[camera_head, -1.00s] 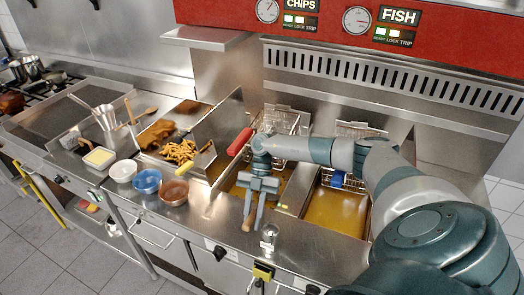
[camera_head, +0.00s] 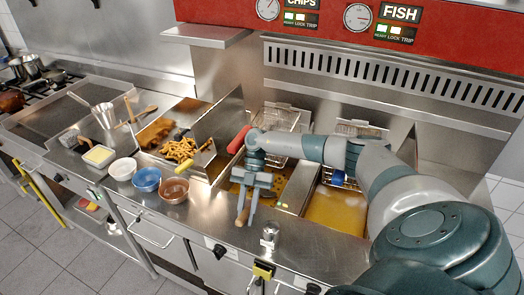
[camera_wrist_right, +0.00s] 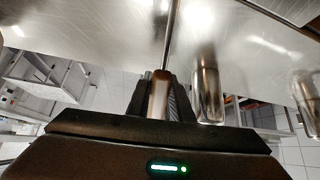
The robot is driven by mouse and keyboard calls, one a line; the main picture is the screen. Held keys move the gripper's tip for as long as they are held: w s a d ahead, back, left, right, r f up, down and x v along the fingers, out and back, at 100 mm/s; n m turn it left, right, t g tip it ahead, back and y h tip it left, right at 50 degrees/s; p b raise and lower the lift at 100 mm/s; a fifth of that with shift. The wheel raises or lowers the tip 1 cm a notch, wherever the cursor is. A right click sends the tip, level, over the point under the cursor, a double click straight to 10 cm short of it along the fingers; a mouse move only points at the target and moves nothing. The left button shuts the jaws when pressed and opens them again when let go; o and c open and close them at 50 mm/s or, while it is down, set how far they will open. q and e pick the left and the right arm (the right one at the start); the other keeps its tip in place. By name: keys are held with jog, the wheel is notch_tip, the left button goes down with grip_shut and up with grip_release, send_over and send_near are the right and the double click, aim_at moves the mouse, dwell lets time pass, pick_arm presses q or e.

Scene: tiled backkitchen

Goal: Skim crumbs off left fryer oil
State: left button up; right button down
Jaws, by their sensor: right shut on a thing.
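My right gripper (camera_head: 247,213) is shut on the wooden handle (camera_head: 242,217) of a long tool, over the front of the left fryer. In the right wrist view, the handle (camera_wrist_right: 159,95) sits between the fingers and a thin metal rod (camera_wrist_right: 171,35) runs on from it. The tool's far end is hidden in both views. The left fryer's oil (camera_head: 282,172) is amber with small specks on it, partly covered by my right arm. My left gripper is not in view.
The right fryer (camera_head: 335,210) holds amber oil. Fry baskets (camera_head: 280,120) stand behind, one with a red handle (camera_head: 238,139). Chips (camera_head: 180,149) lie in a bay to the left. Bowls (camera_head: 146,179) and a metal shaker (camera_head: 270,233) stand on the counter.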

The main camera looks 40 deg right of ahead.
jog(key=shift+w+f+b, duration=0.2)
jog(key=shift+w+b, duration=0.35)
jog(key=shift+w, duration=0.3)
jog(key=shift+w+d+r+b, duration=0.2)
jog(key=shift+w+b, duration=0.15)
jog(key=shift+w, duration=0.1)
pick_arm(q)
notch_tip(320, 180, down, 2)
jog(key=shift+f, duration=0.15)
pick_arm(e)
jog(key=shift+s+r, duration=0.1)
jog(key=shift+s+d+p, duration=0.4)
jog(key=shift+s+p, duration=0.4)
jog(key=shift+p, duration=0.1)
jog(key=shift+s+d+p, duration=0.3)
jog(key=shift+s+p, duration=0.1)
jog(key=shift+s, duration=0.25)
jog(key=shift+s+d+p, duration=0.25)
jog(key=shift+s+p, duration=0.1)
jog(key=shift+s, duration=0.3)
jog(key=shift+s+d+p, duration=0.2)
jog(key=shift+s+p, duration=0.05)
jog(key=shift+s, duration=0.25)
jog(key=shift+s+d+p, duration=0.2)
jog(key=shift+s+p, duration=0.05)
jog(key=shift+s, duration=0.2)
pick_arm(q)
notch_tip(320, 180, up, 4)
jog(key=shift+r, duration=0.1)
